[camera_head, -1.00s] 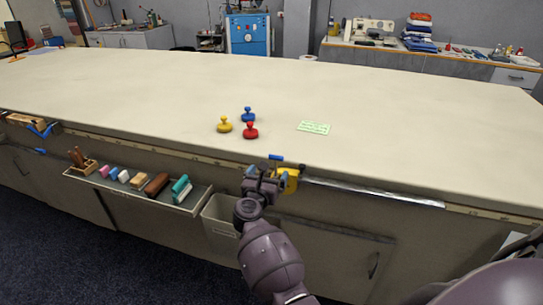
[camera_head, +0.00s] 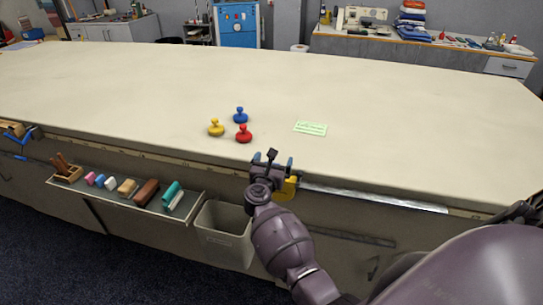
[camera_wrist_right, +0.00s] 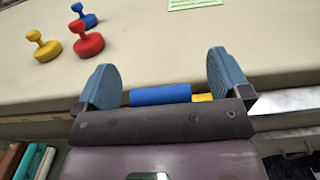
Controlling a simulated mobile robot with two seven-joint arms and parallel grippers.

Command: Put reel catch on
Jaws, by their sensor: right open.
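A yellow part (camera_head: 291,188) sits at the table's front edge, mostly hidden behind my right gripper (camera_head: 272,162). In the right wrist view, a blue bar (camera_wrist_right: 160,95) lies just beyond the palm, with a sliver of yellow (camera_wrist_right: 202,97) beside it. I take these to belong to the reel catch; its setting cannot be made out. My right gripper (camera_wrist_right: 172,80) is open, its two blue fingers on either side of the blue bar, with no clear contact. A small dark stick shows between the fingers in the head view; I cannot tell what it belongs to. My left gripper is out of view.
Yellow (camera_head: 216,129), blue (camera_head: 240,116) and red (camera_head: 244,135) knobbed weights and a green card (camera_head: 311,129) lie on the table (camera_head: 400,120). A tool tray (camera_head: 120,200) and a grey bin (camera_head: 222,240) hang at the front. A metal strip (camera_head: 375,199) runs along the edge.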

